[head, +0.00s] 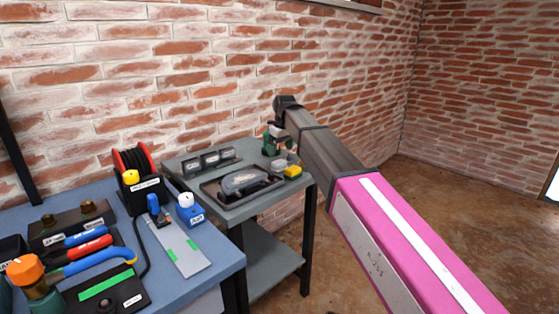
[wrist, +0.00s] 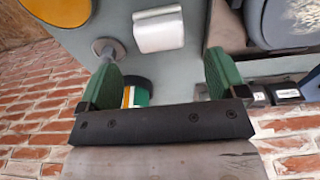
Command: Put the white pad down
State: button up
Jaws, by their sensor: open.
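A pale, white-grey pad (wrist: 158,29) with a rolled front edge shows in the wrist view, just beyond the gap between my fingertips. It appears to rest on the grey table top, and neither finger touches it. In the head view a small pale piece (head: 280,163) below my gripper seems to be the same pad. My gripper (wrist: 161,75) has two green-padded fingers, spread wide with no pad between them. It also shows in the head view (head: 270,143), over the far right part of the grey table (head: 231,215).
Several dark labelled blocks (head: 209,160) line the wall side. The blue bench (head: 225,257) at left is crowded. A brick wall stands close behind.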

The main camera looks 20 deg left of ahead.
aim_at(281, 163)
jog(key=shift+s+d+r, duration=0.1)
jog(key=shift+d+r, duration=0.05)
jog(key=shift+r, duration=1)
jog(key=shift+d+r, duration=0.1)
jog(key=shift+r, duration=1)
